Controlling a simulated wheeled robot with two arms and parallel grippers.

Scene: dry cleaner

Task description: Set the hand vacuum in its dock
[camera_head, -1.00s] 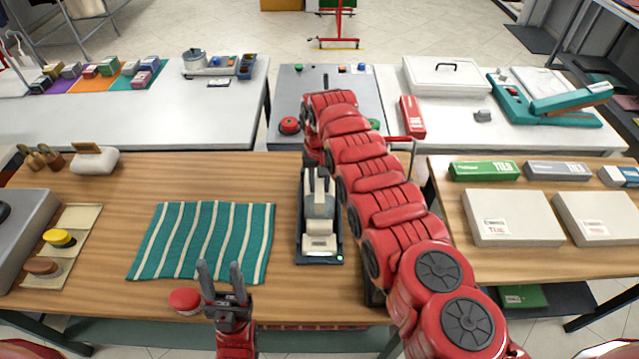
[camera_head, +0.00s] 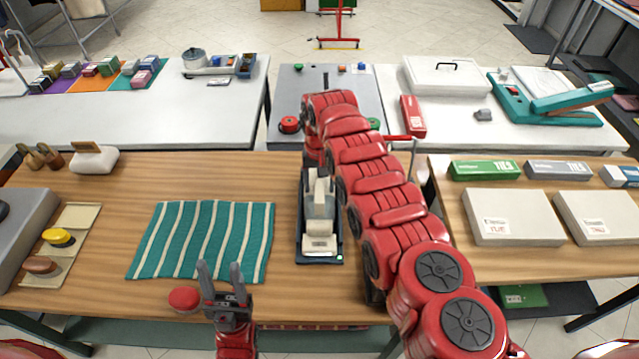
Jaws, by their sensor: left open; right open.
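The hand vacuum (camera_head: 320,212), beige and grey, sits within the dark dock (camera_head: 322,259) on the wooden table, right of the striped cloth. Its far end is partly hidden by my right arm. My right gripper (camera_head: 314,168) points down over the far end of the vacuum, apart from its body as far as I can see; its fingers are mostly hidden by the wrist. It is open. My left gripper (camera_head: 222,275) is open and empty at the table's front edge, away from the dock.
A teal striped cloth (camera_head: 205,241) lies left of the dock. A red round object (camera_head: 184,299) is beside my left gripper. A beige brush-like block (camera_head: 95,160) stands at the far left. White boxes (camera_head: 513,217) lie on the right table. The wood between cloth and brush is clear.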

